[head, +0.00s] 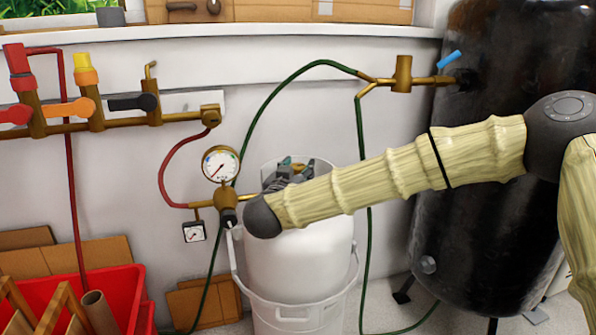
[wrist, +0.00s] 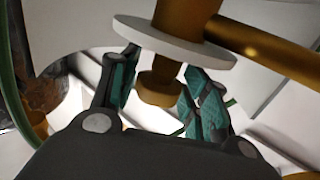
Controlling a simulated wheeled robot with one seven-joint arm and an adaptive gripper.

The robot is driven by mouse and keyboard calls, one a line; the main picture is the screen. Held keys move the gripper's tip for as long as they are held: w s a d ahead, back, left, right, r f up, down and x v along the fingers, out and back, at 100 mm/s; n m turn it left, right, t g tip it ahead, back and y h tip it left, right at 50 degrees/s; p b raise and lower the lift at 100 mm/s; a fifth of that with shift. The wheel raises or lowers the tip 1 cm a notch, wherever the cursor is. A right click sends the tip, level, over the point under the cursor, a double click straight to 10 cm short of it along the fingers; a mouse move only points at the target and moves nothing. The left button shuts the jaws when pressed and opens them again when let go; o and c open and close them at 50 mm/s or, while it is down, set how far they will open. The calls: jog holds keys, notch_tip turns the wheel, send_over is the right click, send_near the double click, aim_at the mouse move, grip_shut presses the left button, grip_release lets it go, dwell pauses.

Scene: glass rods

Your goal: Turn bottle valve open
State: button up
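The white bottle (head: 300,250) stands upright in the head view, with its top partly hidden by my arm. My gripper (head: 289,166) is at the bottle's top, where the valve is mostly hidden. In the wrist view, a brass valve part (wrist: 158,88) with a pale round disc (wrist: 175,42) lies between the two teal-padded fingers of my gripper (wrist: 160,66). The fingers are spread, one on each side. A gap shows at the left finger; contact on the right is unclear. A brass pipe (wrist: 255,48) runs off to the right.
A round gauge (head: 220,164) and brass regulator (head: 226,199) stand left of the bottle. A green hose (head: 268,103) arches behind it. A white bucket (head: 300,316) surrounds its base. A black tank (head: 460,240) is right; a red crate (head: 115,290) is lower left.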

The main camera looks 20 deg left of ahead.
jog(key=c, duration=0.4)
